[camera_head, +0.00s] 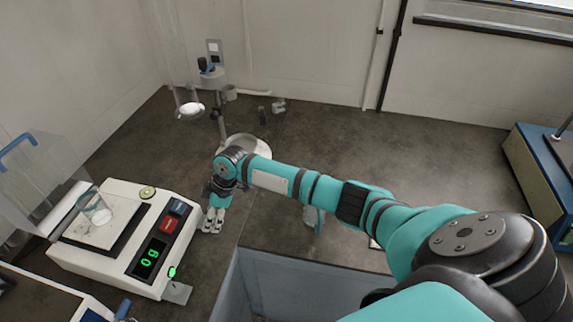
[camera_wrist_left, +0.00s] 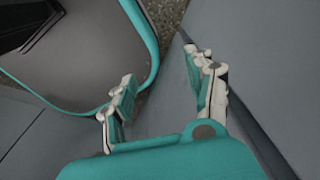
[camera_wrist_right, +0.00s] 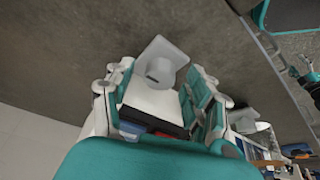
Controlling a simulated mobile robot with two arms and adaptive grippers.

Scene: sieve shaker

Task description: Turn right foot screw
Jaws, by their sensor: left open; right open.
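A white instrument (camera_head: 110,277) with a green digital display and red and blue buttons stands on the bench at left. My right gripper (camera_head: 212,222) points down beside its right side. In the right wrist view my right gripper (camera_wrist_right: 158,92) is open, with its fingers spread on either side of a grey square foot plate (camera_wrist_right: 150,48) with a round grey screw (camera_wrist_right: 163,72). The screw sticks out beside the white casing (camera_wrist_right: 155,98); contact with the fingers cannot be told. My left gripper (camera_wrist_left: 165,95) is open and empty, away from the bench.
A glass beaker (camera_head: 97,208) stands on the instrument's top plate. Another grey foot plate (camera_head: 178,293) lies at its front corner, beside a bright green part (camera_head: 172,272). A stand (camera_head: 216,105) is behind my right arm. The bench (camera_head: 300,125) is mostly clear at the back.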

